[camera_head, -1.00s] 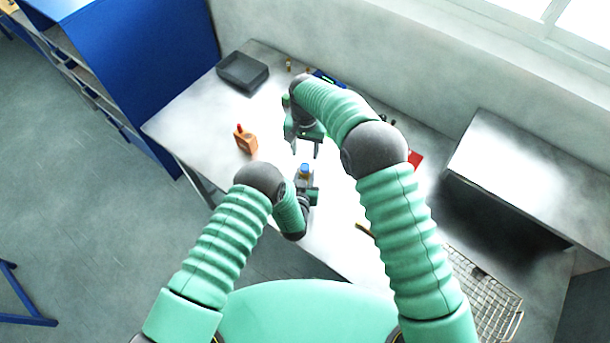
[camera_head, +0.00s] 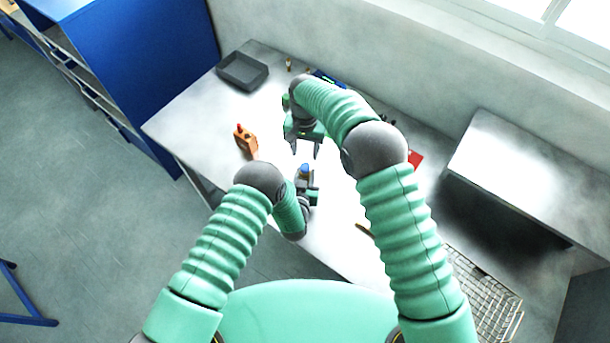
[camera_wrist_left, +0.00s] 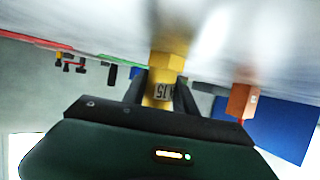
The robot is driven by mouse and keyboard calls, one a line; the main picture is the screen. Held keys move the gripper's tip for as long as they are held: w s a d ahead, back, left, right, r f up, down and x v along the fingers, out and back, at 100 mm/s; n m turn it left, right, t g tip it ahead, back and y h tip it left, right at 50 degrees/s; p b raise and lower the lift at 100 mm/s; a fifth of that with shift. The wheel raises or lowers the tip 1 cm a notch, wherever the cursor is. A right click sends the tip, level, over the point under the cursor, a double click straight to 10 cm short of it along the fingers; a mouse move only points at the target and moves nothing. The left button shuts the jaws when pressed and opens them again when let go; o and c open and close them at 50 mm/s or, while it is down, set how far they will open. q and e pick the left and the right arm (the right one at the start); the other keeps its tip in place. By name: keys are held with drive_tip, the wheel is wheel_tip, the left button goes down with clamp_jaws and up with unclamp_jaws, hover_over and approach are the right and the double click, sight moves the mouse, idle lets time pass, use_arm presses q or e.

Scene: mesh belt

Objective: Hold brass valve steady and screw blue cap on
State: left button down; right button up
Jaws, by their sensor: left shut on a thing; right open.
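The brass valve (camera_wrist_left: 165,75) is a yellow, faceted piece with dark marks on its side, seen between the two dark fingers of my left gripper (camera_wrist_left: 163,92) in the left wrist view. My left gripper (camera_head: 306,189) is shut on it above the table. The blue cap (camera_head: 305,168) shows at the top of the valve in the head view; how far it is threaded cannot be told. My right gripper (camera_head: 305,148) is open, just behind and above the cap, its fingers pointing down and apart from it. The cap does not show in the wrist view.
An orange block with a red top (camera_head: 245,139) stands left on the table (camera_head: 205,125). A dark tray (camera_head: 243,72) lies at the back left. A wire basket (camera_head: 485,300) is at the right, and a red item (camera_head: 415,159) is beside my right arm. The left tabletop is mostly clear.

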drive_tip(key=n, duration=2.1)
drive_tip(key=shift+n, duration=0.4)
drive_tip(key=n, duration=0.9)
drive_tip(key=shift+n, duration=0.3)
